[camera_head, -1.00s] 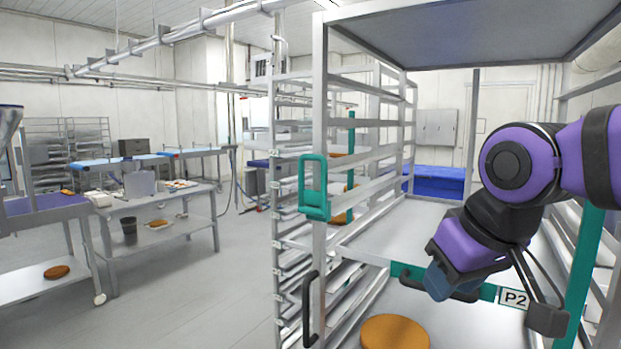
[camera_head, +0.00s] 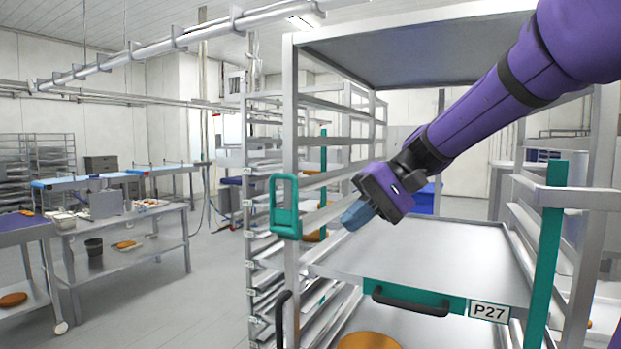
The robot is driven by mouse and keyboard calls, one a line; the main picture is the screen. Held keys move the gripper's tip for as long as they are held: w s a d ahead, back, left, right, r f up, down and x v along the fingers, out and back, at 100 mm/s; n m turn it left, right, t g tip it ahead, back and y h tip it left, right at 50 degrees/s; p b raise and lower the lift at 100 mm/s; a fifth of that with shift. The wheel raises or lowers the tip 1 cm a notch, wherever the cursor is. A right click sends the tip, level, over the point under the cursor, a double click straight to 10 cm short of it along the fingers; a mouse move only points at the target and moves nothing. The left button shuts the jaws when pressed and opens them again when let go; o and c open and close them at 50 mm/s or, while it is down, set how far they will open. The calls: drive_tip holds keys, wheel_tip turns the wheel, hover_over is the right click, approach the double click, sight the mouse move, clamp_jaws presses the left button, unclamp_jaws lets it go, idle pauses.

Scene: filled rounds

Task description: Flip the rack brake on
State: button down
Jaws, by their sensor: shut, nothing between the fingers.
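The metal rack (camera_head: 291,130) stands in front of me. A teal, looped lever-like fitting (camera_head: 285,208) sits upright on its left front post; it may be the rack brake, but no label shows on it. My gripper (camera_head: 354,216), with blue fingertips, is shut and empty. It points down and left, to the right of the teal fitting in the picture and apart from it, over the rack's upper tray (camera_head: 420,262). The rack's lower end and wheels are out of view.
A black handle (camera_head: 281,318) is on the left post. An orange-brown round (camera_head: 368,341) lies below. Open floor (camera_head: 190,300) is at left.

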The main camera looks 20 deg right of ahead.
drive_tip(key=w+d+r+t+y, duration=0.3)
drive_tip(key=w+d+r+y, duration=0.2)
drive_tip(key=w+d, duration=0.6)
drive_tip(key=shift+w+d+r+m+t+y, duration=0.15)
drive_tip(key=shift+w+d+m+t+y, duration=0.2)
drive_tip(key=shift+w+y, duration=0.7)
drive_tip(key=shift+a, duration=0.2)
drive_tip(key=s+a+x, duration=0.1)
drive_tip(key=s+x, duration=0.1)
drive_tip(key=x, duration=1)
drive_tip(key=shift+s+a, duration=0.25)
